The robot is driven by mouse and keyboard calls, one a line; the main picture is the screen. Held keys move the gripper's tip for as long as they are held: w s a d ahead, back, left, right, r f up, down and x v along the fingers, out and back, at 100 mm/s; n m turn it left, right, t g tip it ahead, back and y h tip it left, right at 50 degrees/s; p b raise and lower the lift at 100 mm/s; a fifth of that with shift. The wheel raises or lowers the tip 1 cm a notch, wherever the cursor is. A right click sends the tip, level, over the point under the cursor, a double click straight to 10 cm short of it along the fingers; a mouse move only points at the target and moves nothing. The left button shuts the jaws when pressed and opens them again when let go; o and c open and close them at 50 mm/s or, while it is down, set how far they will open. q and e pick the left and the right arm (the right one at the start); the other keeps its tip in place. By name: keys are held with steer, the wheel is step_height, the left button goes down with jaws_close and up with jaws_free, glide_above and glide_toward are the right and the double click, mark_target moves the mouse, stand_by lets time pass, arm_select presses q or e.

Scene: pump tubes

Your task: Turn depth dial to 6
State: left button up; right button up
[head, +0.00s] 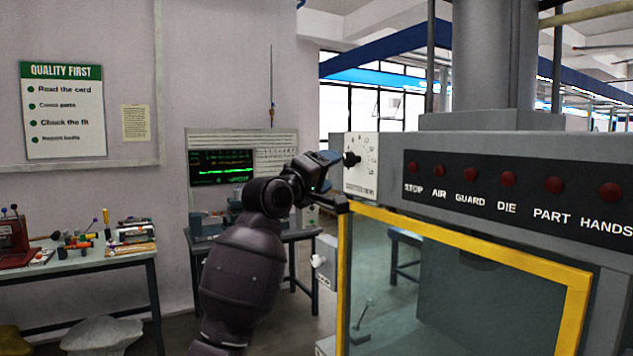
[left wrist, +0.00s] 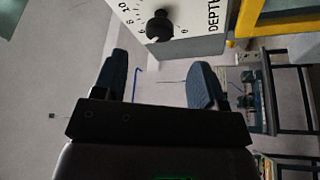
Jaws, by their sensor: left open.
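The depth dial is a black knob (head: 352,159) on a white numbered plate (head: 362,180) at the left end of the grey machine's upper panel. In the left wrist view the knob (left wrist: 159,27) sits at the top, with numbers around it and the word DEPTH at its right. The knob's exact setting is too small to tell. My left gripper (head: 332,160) is just left of the knob in the head view. In the left wrist view its two fingers (left wrist: 160,75) are spread apart and empty, with the knob beyond their tips. My right gripper is not in view.
The machine's panel has a row of red lamps (head: 508,179) right of the dial. Below is a yellow-framed guard window (head: 455,236). A small grey box (head: 326,262) with a knob sticks out left of the frame. A bench with tools (head: 90,262) stands far left.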

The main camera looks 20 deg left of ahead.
arm_select(q)
steer(key=shift+v, duration=1.7)
